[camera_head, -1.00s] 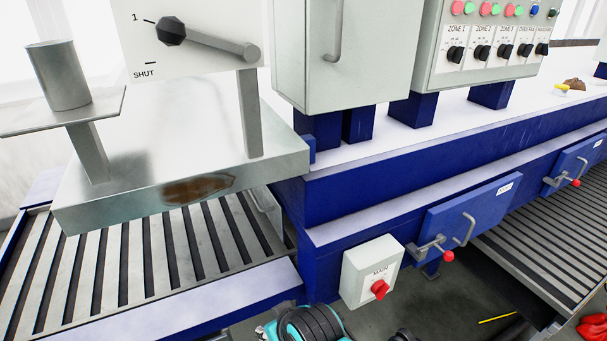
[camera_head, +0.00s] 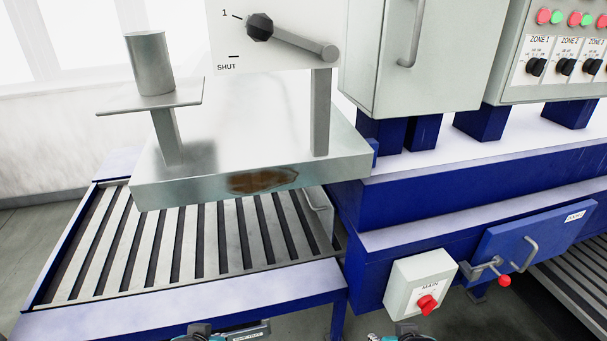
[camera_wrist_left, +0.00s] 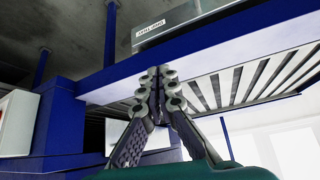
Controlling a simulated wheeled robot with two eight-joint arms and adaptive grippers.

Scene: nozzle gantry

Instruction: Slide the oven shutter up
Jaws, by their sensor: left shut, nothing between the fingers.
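The oven mouth lies under the grey metal hood (camera_head: 250,185), at the right end of the slatted conveyor. A small bar handle (camera_head: 318,200) shows there in the head view, apparently on the shutter; the hood and the blue frame hide most of the shutter plate. My left gripper (camera_wrist_left: 165,72) is shut and empty in the left wrist view. It is by the blue conveyor rail (camera_wrist_left: 215,60), apart from the handle. A pale patch behind its fingers cannot be identified.
The slatted conveyor (camera_head: 165,245) has a blue side rail. A lever (camera_head: 290,38) marked 1 and SHUT stands above the hood. The white MAIN switch box (camera_head: 418,280) with a red knob juts out right of the conveyor. A blue hatch (camera_head: 530,245) is further right.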

